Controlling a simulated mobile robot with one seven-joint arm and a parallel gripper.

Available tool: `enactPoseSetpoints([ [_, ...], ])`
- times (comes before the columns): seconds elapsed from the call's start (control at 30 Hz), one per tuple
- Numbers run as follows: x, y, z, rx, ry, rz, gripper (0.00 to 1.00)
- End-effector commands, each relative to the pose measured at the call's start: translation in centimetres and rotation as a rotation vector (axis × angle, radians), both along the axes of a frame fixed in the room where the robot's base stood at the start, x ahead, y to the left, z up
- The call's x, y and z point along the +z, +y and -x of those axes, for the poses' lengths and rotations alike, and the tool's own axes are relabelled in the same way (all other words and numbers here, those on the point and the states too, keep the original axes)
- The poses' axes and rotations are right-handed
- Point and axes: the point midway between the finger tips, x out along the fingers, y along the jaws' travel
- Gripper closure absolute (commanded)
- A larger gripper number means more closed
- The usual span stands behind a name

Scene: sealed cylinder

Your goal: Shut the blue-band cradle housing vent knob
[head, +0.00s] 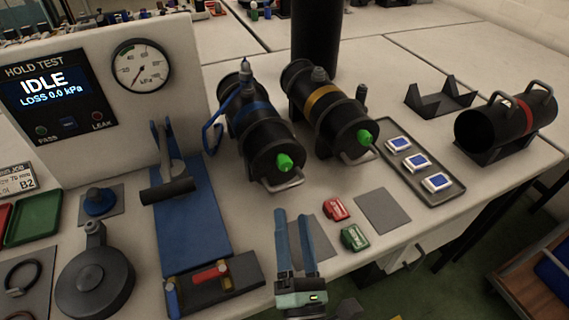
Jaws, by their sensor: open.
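The blue-band housing (238,125) is a black cylinder lying in the middle of the bench, its near end towards me. A bright green knob (285,162) sticks out of that near end cap. A metal fitting (246,72) stands on its top far end, and a blue hose or handle (212,130) runs along its left side. I cannot tell from this view how far any knob is turned. My gripper (292,214) is open and empty, with two blue-grey fingers, below and in front of the blue-band housing, apart from it.
A yellow-band cylinder (322,103) with its own green knob lies close on the right. A red-band cylinder (507,121) lies far right. A gauge panel (95,90) reads IDLE. Red (336,209) and green (354,237) blocks and a tray (423,170) sit right of my gripper.

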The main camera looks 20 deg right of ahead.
Motion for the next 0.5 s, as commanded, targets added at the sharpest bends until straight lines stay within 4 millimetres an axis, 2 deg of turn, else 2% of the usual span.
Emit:
enactPoseSetpoints([
  [0.3,2.0,-1.4,-5.7,0.002,-0.005,-0.001,0.38],
  [0.5,2.7,-2.1,-8.5,0.001,-0.003,-0.002,0.38],
])
